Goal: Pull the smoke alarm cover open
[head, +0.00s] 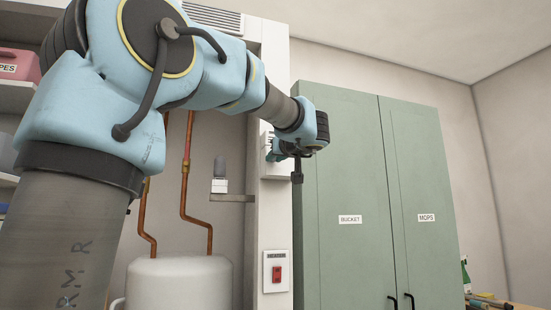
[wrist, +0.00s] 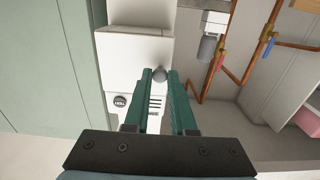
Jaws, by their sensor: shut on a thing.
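The smoke alarm (head: 267,139) is a small white box on the white post, largely hidden behind my gripper (head: 276,152) in the head view. In the wrist view, a pale panel that looks like its cover (wrist: 132,48) stands beside a white face with a round TEST button (wrist: 120,101) and dark slots. How far the cover stands open is hard to tell. A round grey knob (wrist: 160,74) sits between the tips of my gripper's green fingers (wrist: 160,77). The fingers are shut on this knob.
The green cabinet (head: 345,175), labelled BUCKET and MOPS, stands close right of the post. Copper pipes (head: 186,165) and a white tank (head: 180,285) are on the left. A red heater switch (head: 277,274) is lower on the post.

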